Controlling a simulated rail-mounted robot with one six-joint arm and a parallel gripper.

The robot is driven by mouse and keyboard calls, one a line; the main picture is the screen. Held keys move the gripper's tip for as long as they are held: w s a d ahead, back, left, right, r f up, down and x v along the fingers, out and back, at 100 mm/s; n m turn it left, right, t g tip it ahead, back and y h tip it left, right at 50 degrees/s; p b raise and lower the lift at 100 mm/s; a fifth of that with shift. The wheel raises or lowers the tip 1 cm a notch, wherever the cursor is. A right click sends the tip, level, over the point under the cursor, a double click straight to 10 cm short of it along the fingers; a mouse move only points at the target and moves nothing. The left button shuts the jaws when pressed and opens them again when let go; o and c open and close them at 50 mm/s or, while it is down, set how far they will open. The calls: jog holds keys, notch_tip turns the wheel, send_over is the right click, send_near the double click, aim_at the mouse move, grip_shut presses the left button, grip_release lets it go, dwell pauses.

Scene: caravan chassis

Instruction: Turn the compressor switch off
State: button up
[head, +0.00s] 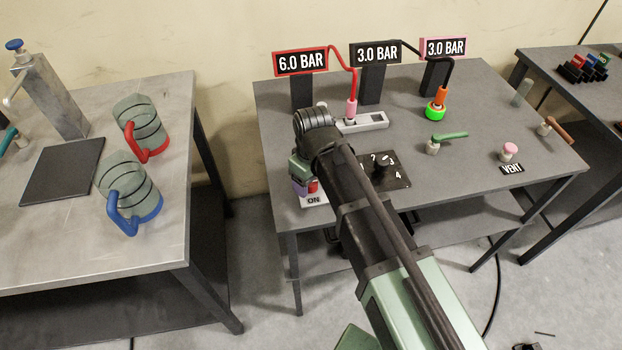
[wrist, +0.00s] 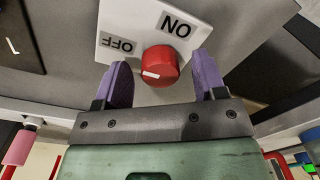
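The compressor switch is a red round knob (wrist: 160,66) with a white mark, on a white plate (wrist: 210,15) labelled ON and OFF. In the wrist view the white mark is on the knob's left side; I cannot tell for certain which label it points to. My gripper (wrist: 163,72) has purple fingers, one on each side of the knob, with a small gap showing on both sides. It is open and holds nothing. In the head view my gripper (head: 305,184) is over the plate (head: 314,200) at the table's front left; my wrist hides most of the switch.
A black dial plate (head: 394,182) sits right of my gripper. Gauge signs reading 6.0 BAR (head: 301,61) and 3.0 BAR (head: 376,54) stand behind. A green-handled valve (head: 449,136) and pink vent knob (head: 509,150) are farther right. A separate table (head: 170,95) with cups is left.

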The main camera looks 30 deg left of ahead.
notch_tip(320, 180, up, 11)
jog(key=p, duration=1.1)
jog(key=shift+w, duration=0.15)
jog(key=shift+f, duration=0.1)
jog(key=w+d+m, duration=0.2)
jog(key=d+m, duration=0.6)
jog(key=d, duration=1.4)
jog(key=w+d+m, duration=0.3)
jog(key=d+m, duration=0.4)
jog(key=d, duration=1.6)
jog(key=shift+w+m, duration=0.3)
jog(key=shift+m, duration=0.1)
